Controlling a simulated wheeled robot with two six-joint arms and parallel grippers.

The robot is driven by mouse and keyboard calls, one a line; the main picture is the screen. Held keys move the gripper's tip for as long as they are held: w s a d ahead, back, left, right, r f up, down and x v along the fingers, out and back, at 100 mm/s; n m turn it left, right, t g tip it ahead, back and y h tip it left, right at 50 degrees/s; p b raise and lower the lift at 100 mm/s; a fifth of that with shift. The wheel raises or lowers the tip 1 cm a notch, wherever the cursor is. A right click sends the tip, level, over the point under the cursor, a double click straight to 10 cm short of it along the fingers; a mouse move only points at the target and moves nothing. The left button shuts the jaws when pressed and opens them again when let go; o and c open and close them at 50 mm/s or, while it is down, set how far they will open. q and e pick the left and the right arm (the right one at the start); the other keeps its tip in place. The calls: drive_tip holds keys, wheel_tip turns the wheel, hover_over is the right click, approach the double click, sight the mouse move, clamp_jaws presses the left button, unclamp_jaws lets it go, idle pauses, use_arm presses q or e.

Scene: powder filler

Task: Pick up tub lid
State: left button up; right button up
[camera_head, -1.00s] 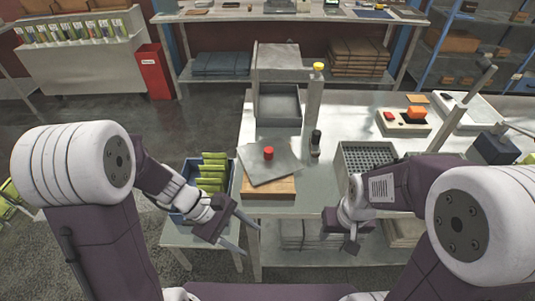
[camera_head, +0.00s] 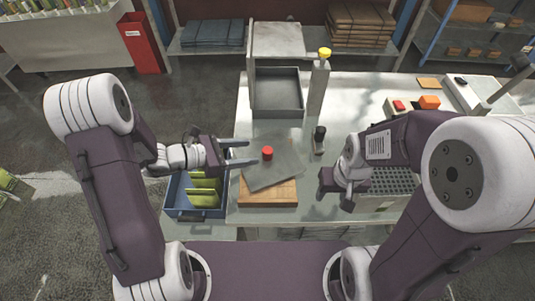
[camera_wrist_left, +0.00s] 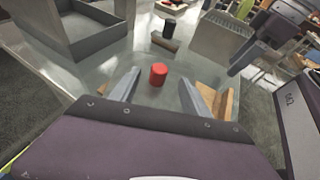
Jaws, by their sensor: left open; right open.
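The tub lid (camera_head: 280,173) is a flat grey plate with a red knob (camera_head: 267,153) on top. It lies askew, its near part over a wooden board (camera_head: 268,194). My left gripper (camera_head: 252,152) is open, just left of the red knob, with its fingers pointing right. In the left wrist view, the red knob (camera_wrist_left: 158,74) stands upright just beyond the gap between the two spread fingers (camera_wrist_left: 158,92). Nothing is between the fingers. My right gripper (camera_head: 327,186) is open, to the right of the lid; its fingers are hard to make out.
A grey open tray (camera_head: 277,91) sits behind the lid, by a post with a yellow cap (camera_head: 324,53). A small dark cylinder (camera_head: 319,139) stands right of the lid. A blue bin (camera_head: 172,195) with green packets is below my left forearm.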

sight(268, 150)
use_arm(q)
drive_tip(key=x, duration=0.3)
drive_tip(key=shift+w+f, duration=0.15)
drive_tip(key=shift+w, duration=0.05)
drive_tip(key=x, duration=0.4)
drive_tip(key=shift+s+d+f+p, duration=0.2)
drive_tip(key=shift+s+p, duration=0.05)
drive_tip(key=shift+p, duration=0.1)
drive_tip(key=shift+w+d+f, duration=0.2)
drive_tip(key=shift+w+d, duration=0.05)
drive_tip(key=shift+s+a, duration=0.1)
drive_tip(key=c, duration=0.4)
clamp_jaws()
